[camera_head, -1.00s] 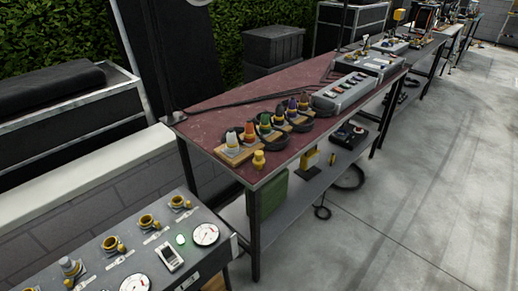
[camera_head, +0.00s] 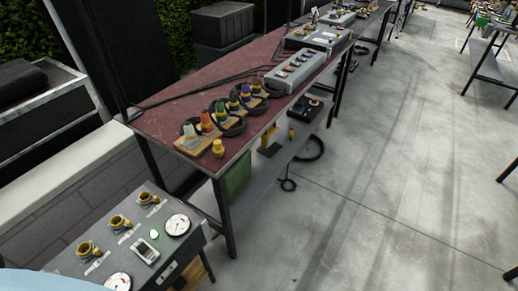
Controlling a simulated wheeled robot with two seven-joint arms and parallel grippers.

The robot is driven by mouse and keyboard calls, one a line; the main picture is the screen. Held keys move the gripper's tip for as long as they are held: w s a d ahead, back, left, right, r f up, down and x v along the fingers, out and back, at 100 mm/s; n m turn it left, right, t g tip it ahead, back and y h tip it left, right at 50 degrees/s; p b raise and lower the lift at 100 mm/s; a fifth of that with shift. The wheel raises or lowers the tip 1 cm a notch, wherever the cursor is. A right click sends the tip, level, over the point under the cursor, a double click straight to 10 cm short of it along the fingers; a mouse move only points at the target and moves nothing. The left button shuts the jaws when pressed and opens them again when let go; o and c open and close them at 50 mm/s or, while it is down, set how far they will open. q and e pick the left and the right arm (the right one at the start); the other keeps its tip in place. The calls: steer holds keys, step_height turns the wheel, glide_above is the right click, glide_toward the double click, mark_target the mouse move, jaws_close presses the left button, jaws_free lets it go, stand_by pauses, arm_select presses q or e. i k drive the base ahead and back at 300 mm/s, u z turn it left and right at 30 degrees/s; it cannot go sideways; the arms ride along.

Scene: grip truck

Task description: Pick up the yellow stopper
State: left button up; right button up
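The yellow stopper (camera_head: 218,148) is small and stands at the near corner of the red-topped table (camera_head: 163,108). It sits just to the right of a wooden block that carries a white-grey connector (camera_head: 190,132). Nothing touches it from above. Neither gripper shows in the head view. A pale blue rounded shape at the bottom left corner is cut off by the frame edge, and I cannot tell what it is.
Several coloured connectors with coiled black cables run back along the table to a grey box (camera_head: 296,72). A gauge panel (camera_head: 125,240) stands at the lower left. The table's lower shelf (camera_head: 250,172) holds gear. Concrete floor (camera_head: 400,150) is open on the right.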

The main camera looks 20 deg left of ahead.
mark_target(218, 150)
steer(key=z, duration=0.05)
steer(key=i, duration=1.3)
steer(key=u, duration=3.15)
